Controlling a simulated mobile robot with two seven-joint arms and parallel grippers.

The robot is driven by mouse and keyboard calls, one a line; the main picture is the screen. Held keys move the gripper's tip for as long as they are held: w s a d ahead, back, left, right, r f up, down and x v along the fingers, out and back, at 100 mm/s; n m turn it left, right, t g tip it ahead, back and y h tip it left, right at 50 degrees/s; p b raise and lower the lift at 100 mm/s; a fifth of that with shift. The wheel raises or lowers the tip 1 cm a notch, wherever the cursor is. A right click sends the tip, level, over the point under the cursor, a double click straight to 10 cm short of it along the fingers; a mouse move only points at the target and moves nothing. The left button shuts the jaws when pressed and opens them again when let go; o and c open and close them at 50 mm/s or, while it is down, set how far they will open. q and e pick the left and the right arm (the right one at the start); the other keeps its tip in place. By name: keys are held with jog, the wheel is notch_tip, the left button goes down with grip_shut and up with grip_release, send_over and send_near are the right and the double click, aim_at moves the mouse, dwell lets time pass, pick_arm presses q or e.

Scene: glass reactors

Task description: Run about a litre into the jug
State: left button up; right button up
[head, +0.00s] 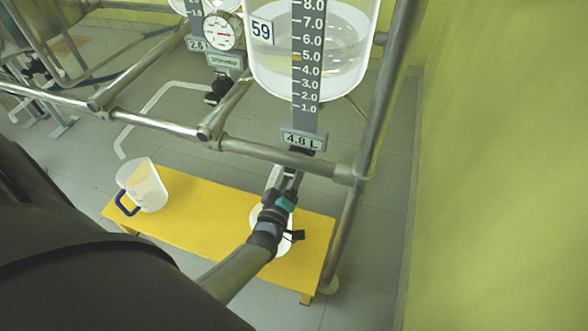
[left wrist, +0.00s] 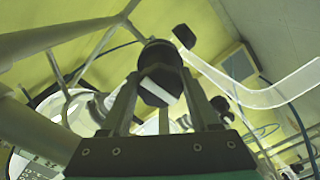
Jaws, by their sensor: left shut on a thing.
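The jug (head: 149,187), clear with a blue handle, stands on the left part of the yellow bench (head: 190,205). The vessel marked 59 (head: 265,75) holds clear liquid behind a scale, and its plate (head: 303,140) reads 4.8 L. My left gripper (head: 287,174) is below this vessel, above the bench's right part. In the left wrist view its fingers (left wrist: 160,95) are shut on a black knob (left wrist: 160,70) with a white mark. The knob's link to the vessel is hidden in the head view. My right gripper is not in view.
A white round thing (head: 285,246) on the bench is mostly hidden behind my left gripper. Metal frame rails (head: 270,150) run around the vessels. A green wall stands right.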

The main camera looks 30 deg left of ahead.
pick_arm(q)
jog(key=shift+m, duration=0.4)
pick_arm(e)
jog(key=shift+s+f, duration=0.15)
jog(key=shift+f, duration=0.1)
pick_arm(q)
jog(key=o, duration=1.4)
jog(key=shift+s, duration=0.1)
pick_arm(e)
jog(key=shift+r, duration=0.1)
pick_arm(q)
jog(key=shift+s+d, duration=0.1)
jog(key=shift+s, duration=0.1)
jog(key=p+v, duration=0.3)
jog(key=v, duration=1.1)
jog(key=shift+s+p, duration=0.3)
jog(key=shift+p, duration=0.05)
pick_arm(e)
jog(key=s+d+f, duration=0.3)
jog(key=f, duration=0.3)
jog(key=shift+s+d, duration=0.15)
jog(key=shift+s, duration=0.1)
pick_arm(q)
jog(key=shift+f, duration=0.1)
